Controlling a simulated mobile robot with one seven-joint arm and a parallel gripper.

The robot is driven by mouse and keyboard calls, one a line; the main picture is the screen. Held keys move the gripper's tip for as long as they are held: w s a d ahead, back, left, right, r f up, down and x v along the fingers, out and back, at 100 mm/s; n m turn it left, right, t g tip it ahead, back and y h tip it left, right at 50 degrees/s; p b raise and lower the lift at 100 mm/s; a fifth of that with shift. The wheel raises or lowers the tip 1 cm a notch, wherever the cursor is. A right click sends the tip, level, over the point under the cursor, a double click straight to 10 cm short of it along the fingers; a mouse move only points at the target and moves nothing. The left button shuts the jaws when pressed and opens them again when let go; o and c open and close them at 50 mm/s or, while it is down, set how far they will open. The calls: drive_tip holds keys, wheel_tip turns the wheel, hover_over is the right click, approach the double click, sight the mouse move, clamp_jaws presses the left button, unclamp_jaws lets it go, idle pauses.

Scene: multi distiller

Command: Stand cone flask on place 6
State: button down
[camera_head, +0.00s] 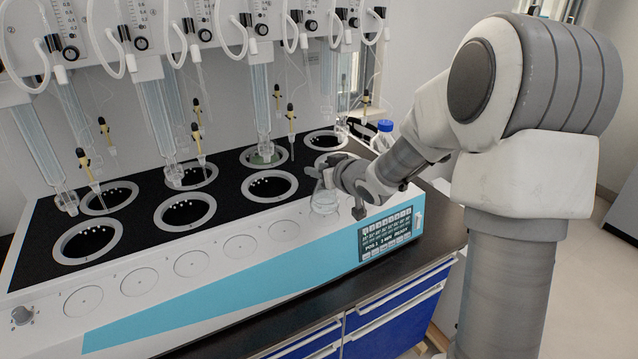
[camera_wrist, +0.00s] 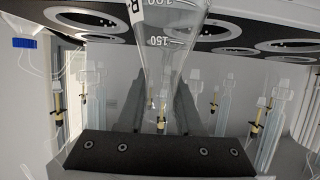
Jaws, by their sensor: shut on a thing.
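My gripper (camera_head: 326,178) is shut on the neck of a clear glass cone flask (camera_head: 325,203) over the right end of the distiller's front ledge. The flask looks upright, and its round base covers the spot at the right end of the row of ring marks. I cannot tell whether the base touches the ledge. The wrist view is upside down; it shows the flask (camera_wrist: 172,45) with a printed 150 mark between the two grey fingers of my gripper (camera_wrist: 162,100).
The distiller's black top (camera_head: 140,222) has two rows of round heating wells behind the flask. Glass tubes and hoses hang above them. A display panel (camera_head: 385,235) is just right of the flask. A blue-capped bottle (camera_head: 384,135) stands behind my arm. Ring marks to the left (camera_head: 284,230) are bare.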

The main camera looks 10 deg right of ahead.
drive_tip(key=shift+f, duration=1.4)
drive_tip(key=shift+f+b, duration=0.1)
drive_tip(key=shift+b, duration=0.25)
drive_tip(key=c, duration=0.6)
unclamp_jaws()
drive_tip(key=shift+s+d+r, duration=0.1)
drive_tip(key=shift+s+r, duration=0.05)
drive_tip(key=shift+r, duration=0.1)
drive_tip(key=p+v, duration=0.2)
drive_tip(key=v, duration=0.9)
drive_tip(key=shift+s+r, duration=0.1)
drive_tip(key=shift+s, duration=0.15)
drive_tip(key=shift+d, duration=0.1)
